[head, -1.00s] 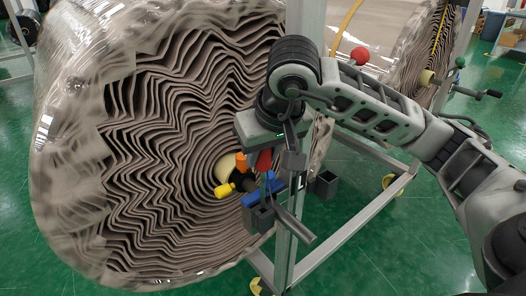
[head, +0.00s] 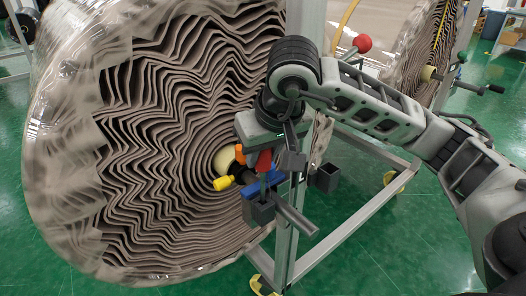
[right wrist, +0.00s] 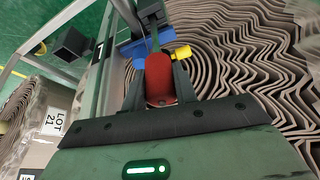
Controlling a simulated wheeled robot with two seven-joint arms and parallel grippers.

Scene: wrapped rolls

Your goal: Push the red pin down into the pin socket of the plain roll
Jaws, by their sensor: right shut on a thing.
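My right gripper (head: 266,166) is shut on the red pin (head: 264,160), in front of the near roll's core. The pin's red handle (right wrist: 160,78) shows between the fingers in the right wrist view, and its thin shaft points away to a dark grey, square pin socket (right wrist: 150,10). In the head view the shaft runs down toward this socket (head: 262,213). I cannot tell whether its tip is inside. The near, plain-looking roll (head: 150,150) has wavy grey-brown layers and clear wrap. My left gripper is not in view.
A metal stand post (head: 296,215) rises close beside the gripper. A blue clamp part and a yellow knob (head: 223,184) sit at the core. A second grey box (head: 326,178) is to the right. Another roll with a red ball (head: 362,43) near it stands behind.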

